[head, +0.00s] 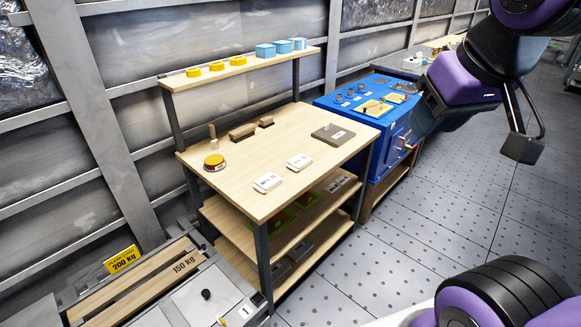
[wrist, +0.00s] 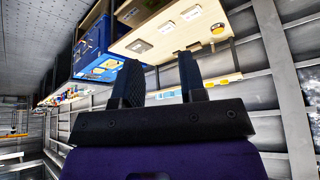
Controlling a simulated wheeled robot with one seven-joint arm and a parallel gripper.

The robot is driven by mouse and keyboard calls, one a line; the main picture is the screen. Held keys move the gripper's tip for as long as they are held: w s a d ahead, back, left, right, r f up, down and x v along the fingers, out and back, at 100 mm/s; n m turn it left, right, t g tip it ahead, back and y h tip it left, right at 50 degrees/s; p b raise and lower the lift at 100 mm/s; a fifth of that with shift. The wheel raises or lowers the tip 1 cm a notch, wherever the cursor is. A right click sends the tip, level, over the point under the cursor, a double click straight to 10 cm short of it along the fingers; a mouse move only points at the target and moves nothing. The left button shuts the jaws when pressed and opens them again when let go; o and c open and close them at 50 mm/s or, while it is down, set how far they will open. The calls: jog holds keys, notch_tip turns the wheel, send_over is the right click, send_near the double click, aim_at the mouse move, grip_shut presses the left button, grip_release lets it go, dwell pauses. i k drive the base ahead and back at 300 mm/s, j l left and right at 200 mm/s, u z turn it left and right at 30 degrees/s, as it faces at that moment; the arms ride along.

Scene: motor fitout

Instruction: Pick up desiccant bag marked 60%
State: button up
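Two small white packs with printed labels, which look like the desiccant bags, lie flat on the wooden workbench (head: 240,198). One white pack (head: 267,182) is near the front edge; the other white pack (head: 299,161) is to its right. The marks are too small to read, so I cannot tell which says 60%. Both also show at the top of the wrist view, as one pack (wrist: 191,12) and another pack (wrist: 167,27). My gripper (wrist: 159,64) is open and empty, with a clear gap between its fingers. It is raised to the right of the bench, away from the packs.
A grey-brown plate (head: 333,134), brushes (head: 242,132) and a round orange-topped tin (head: 214,162) lie on the bench. A raised shelf (head: 230,71) holds yellow discs and blue boxes. A blue machine (head: 390,140) stands right of the bench. The floor (head: 430,220) in front is clear.

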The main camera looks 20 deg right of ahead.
aim_at(267, 183)
jog(key=i+l+u, duration=0.4)
jog(key=i+l, duration=0.2)
jog(key=i, duration=0.2)
